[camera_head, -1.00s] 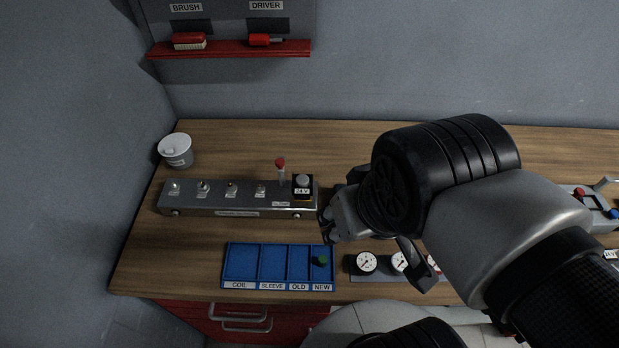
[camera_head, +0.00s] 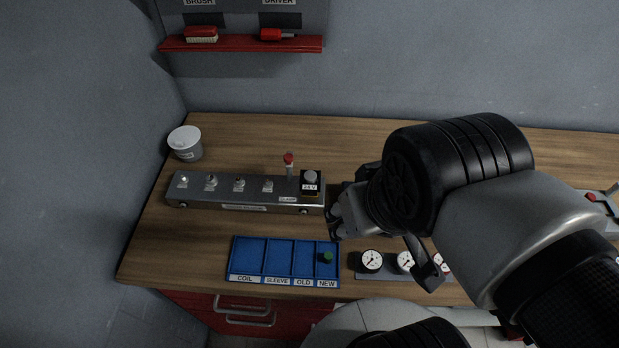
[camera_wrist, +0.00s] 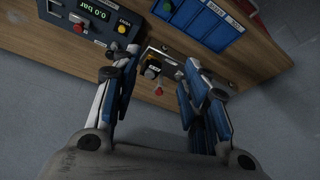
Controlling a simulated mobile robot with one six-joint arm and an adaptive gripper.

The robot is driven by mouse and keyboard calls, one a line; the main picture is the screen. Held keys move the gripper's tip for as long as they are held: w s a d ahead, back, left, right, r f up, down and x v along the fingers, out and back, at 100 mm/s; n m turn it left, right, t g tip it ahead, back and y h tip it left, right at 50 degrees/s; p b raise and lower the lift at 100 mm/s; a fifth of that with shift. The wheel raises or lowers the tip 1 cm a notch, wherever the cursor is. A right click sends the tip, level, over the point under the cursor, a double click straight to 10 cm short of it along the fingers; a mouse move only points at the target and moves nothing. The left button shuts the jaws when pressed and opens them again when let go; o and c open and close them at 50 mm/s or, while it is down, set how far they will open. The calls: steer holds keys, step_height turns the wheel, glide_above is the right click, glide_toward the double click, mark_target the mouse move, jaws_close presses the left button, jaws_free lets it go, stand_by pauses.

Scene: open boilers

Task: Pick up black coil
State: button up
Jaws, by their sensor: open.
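The black coil (camera_head: 309,186), a small block with a 24V label and a grey knob on top, sits upright at the right end of the grey metal manifold (camera_head: 240,197). My gripper (camera_head: 336,213) is just right of it in the head view, partly hidden behind my wrist. In the wrist view my gripper (camera_wrist: 155,70) is open, its two fingers apart. A small dark block with an orange part, seemingly the coil (camera_wrist: 152,70), shows between the fingertips. I cannot tell whether they touch it.
A red-topped clamp (camera_head: 288,162) stands just left of the coil. A blue tray (camera_head: 232,260) labelled COIL, SLEEVE, OLD, NEW lies in front, with a green piece (camera_head: 327,257) under NEW. Gauges (camera_head: 372,261) stand right of it. A white cup (camera_head: 185,143) is at back left.

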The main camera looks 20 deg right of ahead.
steer(key=shift+o, duration=0.5)
steer(key=shift+o, duration=0.7)
steer(key=shift+w+r, duration=0.15)
steer(key=o, duration=0.4)
steer(key=shift+m+g, duration=0.4)
steer(key=shift+g, duration=0.1)
steer(key=w, duration=0.1)
steer(key=w+r+p, duration=0.1)
steer(key=w, duration=0.1)
steer(key=w+r, duration=0.1)
steer(key=shift+w, duration=0.4)
steer(key=shift+m+g, duration=0.5)
steer(key=shift+g, duration=0.2)
steer(key=w+p, duration=0.2)
steer(key=w, duration=0.5)
steer(key=shift+w+a+r, duration=0.1)
steer(key=shift+w+r, duration=0.05)
steer(key=m+g+p, duration=0.2)
glide_above(310, 178)
step_height(310, 178, down, 7)
steer(key=f+b, duration=0.2)
steer(key=f, duration=0.9)
steer(key=shift+s+f, duration=0.15)
steer(key=shift+s, duration=0.05)
steer(key=shift+w+f+b, duration=0.15)
steer(key=shift+f+b, duration=0.35)
steer(key=shift+f, duration=1)
steer(key=shift+w+f+b, duration=0.1)
steer(key=shift+f+b, duration=0.4)
steer(key=shift+f, duration=0.95)
